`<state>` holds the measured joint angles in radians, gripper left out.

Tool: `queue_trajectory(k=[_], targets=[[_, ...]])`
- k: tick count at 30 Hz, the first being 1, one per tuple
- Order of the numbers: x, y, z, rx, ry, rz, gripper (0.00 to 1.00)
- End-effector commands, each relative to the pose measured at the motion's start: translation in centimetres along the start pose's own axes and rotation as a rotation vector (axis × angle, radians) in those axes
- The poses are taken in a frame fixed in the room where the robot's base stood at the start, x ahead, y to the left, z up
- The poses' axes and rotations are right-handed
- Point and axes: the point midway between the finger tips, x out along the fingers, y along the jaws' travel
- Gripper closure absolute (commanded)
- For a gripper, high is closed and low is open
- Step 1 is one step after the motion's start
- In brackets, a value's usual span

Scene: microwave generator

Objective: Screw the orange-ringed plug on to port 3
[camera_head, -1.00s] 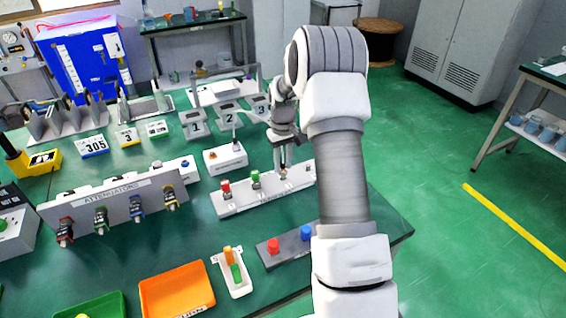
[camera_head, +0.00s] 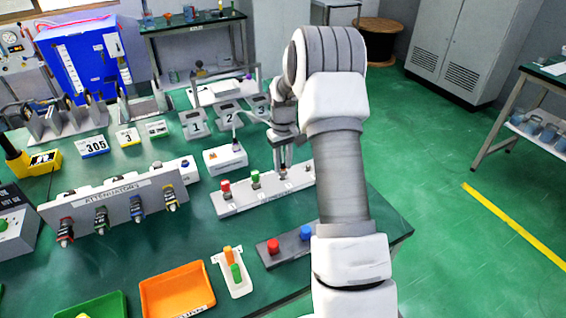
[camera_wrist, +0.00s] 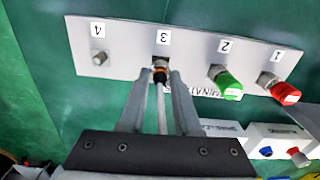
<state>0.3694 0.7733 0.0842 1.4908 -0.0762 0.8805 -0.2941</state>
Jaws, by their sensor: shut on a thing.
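The orange-ringed plug (camera_wrist: 160,75) has a dark body and a cable running back between my fingers. It is at port 3 of the white panel (camera_wrist: 125,65), in line with the port under label 3 (camera_wrist: 163,38); I cannot tell how far the thread is engaged. My gripper (camera_wrist: 162,78) is shut on the plug, with a finger on each side. In the head view my gripper (camera_head: 284,167) points down over the panel (camera_head: 240,203), and the plug is mostly hidden.
A green cap (camera_wrist: 229,85) is on port 2 and a red cap (camera_wrist: 284,91) on port 1. Port 4 (camera_wrist: 99,58) is bare. A dark block with red and blue knobs (camera_head: 288,243) stands in front. A white box (camera_head: 225,158) is behind the panel.

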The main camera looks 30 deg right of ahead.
Motion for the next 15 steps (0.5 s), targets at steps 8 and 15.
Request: queue_trajectory(k=[8, 15], targets=[[0.38, 0.00, 0.00, 0.000, 0.000, 0.000, 1.00], [0.88, 0.00, 0.01, 0.000, 0.000, 0.000, 1.00]])
